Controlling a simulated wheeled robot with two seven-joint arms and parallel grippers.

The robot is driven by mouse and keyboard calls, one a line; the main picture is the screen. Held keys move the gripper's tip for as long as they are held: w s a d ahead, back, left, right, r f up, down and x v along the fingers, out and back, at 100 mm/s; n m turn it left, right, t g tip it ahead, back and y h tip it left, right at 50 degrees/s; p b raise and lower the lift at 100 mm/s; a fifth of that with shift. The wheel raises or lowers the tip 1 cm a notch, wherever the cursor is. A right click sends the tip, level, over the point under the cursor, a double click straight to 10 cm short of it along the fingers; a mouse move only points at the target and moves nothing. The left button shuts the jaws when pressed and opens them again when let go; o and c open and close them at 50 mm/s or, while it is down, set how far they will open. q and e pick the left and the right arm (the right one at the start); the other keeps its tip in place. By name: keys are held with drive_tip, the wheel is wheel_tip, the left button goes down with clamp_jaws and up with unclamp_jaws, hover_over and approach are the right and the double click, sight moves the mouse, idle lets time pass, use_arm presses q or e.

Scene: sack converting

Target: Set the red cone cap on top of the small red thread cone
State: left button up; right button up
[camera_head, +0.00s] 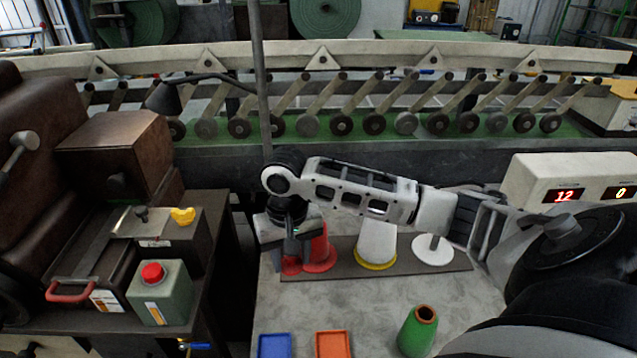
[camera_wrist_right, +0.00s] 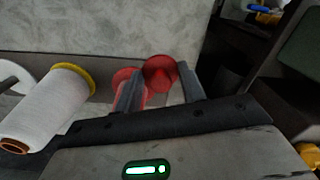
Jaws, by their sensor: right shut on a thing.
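My right gripper (camera_head: 290,258) points down at the left end of the dark strip on the grey table. It is shut on the red cone cap (camera_head: 291,267), which also shows between the fingertips in the right wrist view (camera_wrist_right: 160,71). The small red thread cone (camera_head: 321,252) stands upright on its wide red base, just right of the gripper. Its upper part is partly hidden by my arm. In the right wrist view the red cone (camera_wrist_right: 124,77) is partly behind the left finger. The cap is beside the cone, not on it; the gap between them is unclear. My left gripper is not in view.
A white thread cone with a yellow base (camera_head: 376,245) and a white disc (camera_head: 433,250) share the dark strip (camera_head: 345,268). A blue tray (camera_head: 274,346), an orange tray (camera_head: 333,344) and a green cone (camera_head: 417,333) are nearer. A green can (camera_head: 162,293) stands left.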

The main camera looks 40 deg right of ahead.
drive_tip(key=w+d+r+m, duration=0.3)
drive_tip(key=d+r+m, duration=0.1)
drive_tip(key=d+r, duration=0.5)
drive_tip(key=shift+w+d+r+m, duration=0.3)
drive_tip(key=shift+w, duration=0.05)
drive_tip(key=shift+a, duration=0.1)
drive_tip(key=shift+f, duration=2.35)
drive_tip(key=shift+f, duration=0.6)
drive_tip(key=o, duration=1)
drive_tip(key=shift+o, duration=0.2)
